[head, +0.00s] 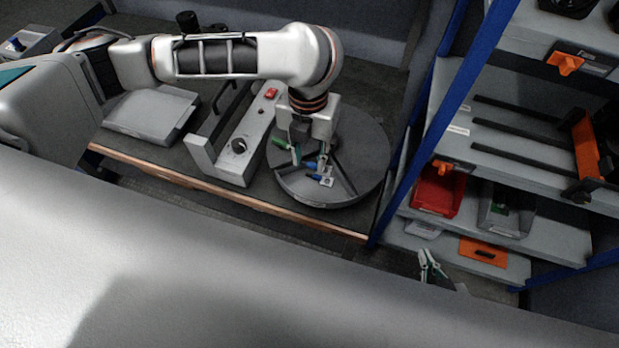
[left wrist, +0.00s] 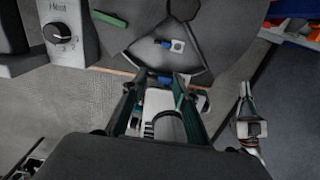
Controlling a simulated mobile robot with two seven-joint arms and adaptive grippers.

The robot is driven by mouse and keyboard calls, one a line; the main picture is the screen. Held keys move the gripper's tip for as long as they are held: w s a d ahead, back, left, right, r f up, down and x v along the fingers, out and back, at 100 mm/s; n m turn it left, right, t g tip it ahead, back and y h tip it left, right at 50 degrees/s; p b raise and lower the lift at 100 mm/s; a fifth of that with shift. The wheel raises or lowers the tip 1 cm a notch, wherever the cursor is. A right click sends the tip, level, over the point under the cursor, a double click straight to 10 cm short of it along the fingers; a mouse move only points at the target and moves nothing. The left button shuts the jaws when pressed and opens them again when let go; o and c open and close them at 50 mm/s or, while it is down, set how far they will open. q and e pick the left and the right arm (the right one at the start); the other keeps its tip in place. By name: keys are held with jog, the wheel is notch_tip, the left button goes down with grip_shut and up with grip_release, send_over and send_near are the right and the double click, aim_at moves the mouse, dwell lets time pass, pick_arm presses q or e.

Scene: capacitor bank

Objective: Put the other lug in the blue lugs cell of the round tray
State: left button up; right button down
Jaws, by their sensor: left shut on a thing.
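The round tray (head: 360,139) is grey, with dark dividers making wedge cells; it also shows in the left wrist view (left wrist: 213,20). One lug (left wrist: 176,45), with a blue sleeve and a pale flat end with a hole, lies in a cell; in the head view the same lug (head: 327,181) is by the gripper. My left gripper (head: 309,160) points down over the tray. It is shut on another lug, whose blue sleeve (left wrist: 164,80) shows between the fingertips; its other end is hard to make out. My right gripper (head: 429,260) is low, away from the tray, with nothing visible in it.
A green strip (left wrist: 108,18) lies in another part of the tray. A grey box with a knob and red switch (head: 239,146) stands close left of the tray. A blue-framed shelf with a red bin (head: 437,190) is on the right. The wooden bench edge (head: 215,192) runs in front.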

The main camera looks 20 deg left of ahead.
aim_at(309, 163)
pick_arm(q)
notch_tip(309, 163, down, 4)
jog(key=shift+f+b, duration=0.2)
jog(key=shift+b, duration=0.2)
notch_tip(309, 163, down, 4)
jog(key=shift+f+b, duration=0.1)
jog(key=shift+b, duration=0.5)
jog(key=shift+f, duration=0.6)
jog(key=o, duration=1)
jog(key=shift+c, duration=0.2)
